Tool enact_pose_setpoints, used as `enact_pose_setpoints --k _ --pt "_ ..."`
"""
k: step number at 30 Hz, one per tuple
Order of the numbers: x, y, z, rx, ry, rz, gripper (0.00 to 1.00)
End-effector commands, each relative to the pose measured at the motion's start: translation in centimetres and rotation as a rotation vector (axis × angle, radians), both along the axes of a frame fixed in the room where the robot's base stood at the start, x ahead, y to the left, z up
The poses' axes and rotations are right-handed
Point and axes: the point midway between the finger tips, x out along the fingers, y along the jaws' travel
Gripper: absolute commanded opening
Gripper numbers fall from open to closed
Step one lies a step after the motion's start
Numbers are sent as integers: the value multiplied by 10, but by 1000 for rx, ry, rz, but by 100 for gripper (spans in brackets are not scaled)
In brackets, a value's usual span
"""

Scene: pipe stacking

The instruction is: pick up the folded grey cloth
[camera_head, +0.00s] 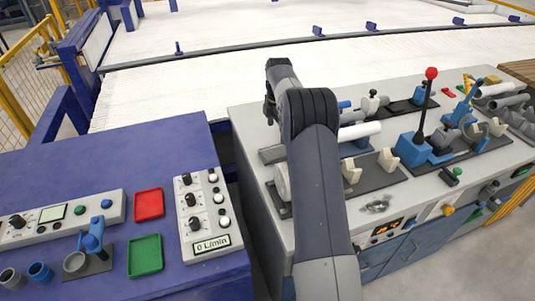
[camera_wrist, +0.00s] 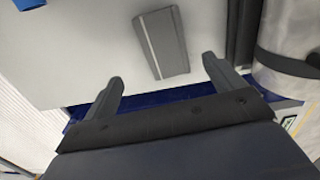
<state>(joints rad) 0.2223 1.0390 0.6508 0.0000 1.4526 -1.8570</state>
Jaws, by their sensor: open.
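The folded grey cloth (camera_wrist: 166,42) lies flat on the light grey bench top in the wrist view. It is a slim rectangle with a pale stripe along its left side. In the head view a grey flat piece that looks like the cloth (camera_head: 271,154) shows at the bench's left part, partly hidden by my arm. My gripper (camera_wrist: 162,69) is open, its two fingers apart with nothing between them. The cloth appears just beyond the fingertips, roughly centred between them. I cannot tell the height of the fingers above the bench.
A pale cylinder with a dark band (camera_wrist: 285,60) is close to the right finger. Holders with pipes, a white roll (camera_head: 359,131) and a red-knobbed lever (camera_head: 431,74) stand right of my arm. A blue table (camera_head: 80,185) with control boxes and a red tray (camera_head: 149,204) is at left.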

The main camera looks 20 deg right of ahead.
Motion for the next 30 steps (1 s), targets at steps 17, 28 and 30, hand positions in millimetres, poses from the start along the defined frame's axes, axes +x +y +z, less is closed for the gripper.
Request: enact_pose_setpoints --k 17,28,30 --pt "-7 4 -71 1 5 -2 89" --pt "-7 4 -96 0 -1 -2 89" --pt "-7 4 -95 0 -1 -2 89"
